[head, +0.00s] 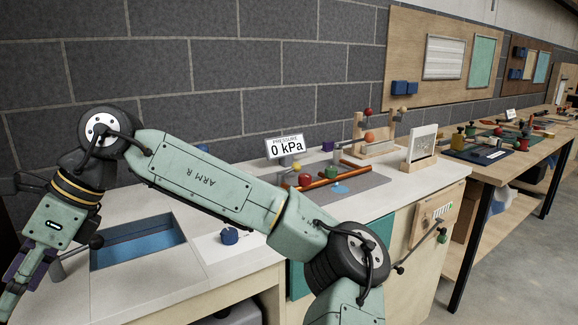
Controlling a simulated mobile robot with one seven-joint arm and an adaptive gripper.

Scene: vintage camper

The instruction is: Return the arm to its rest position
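My green arm, marked "ARM R", spans the head view from the lower right to the left edge, passing in front of the near workbench. Its elbow bends at the upper left and the forearm drops toward the lower left. My gripper end (18,275) hangs at the left edge, left of the blue recessed bin, partly cut off by the frame. Its fingertips do not show clearly, so I cannot tell whether it is open or holds something.
The pale workbench (140,275) holds a blue recessed bin (135,245), a blue knob (229,236), a "0 kPa" pressure display (286,147), a red ball (305,180) and orange rods (322,181). A grey block wall (210,70) stands behind. Open floor (530,235) lies right.

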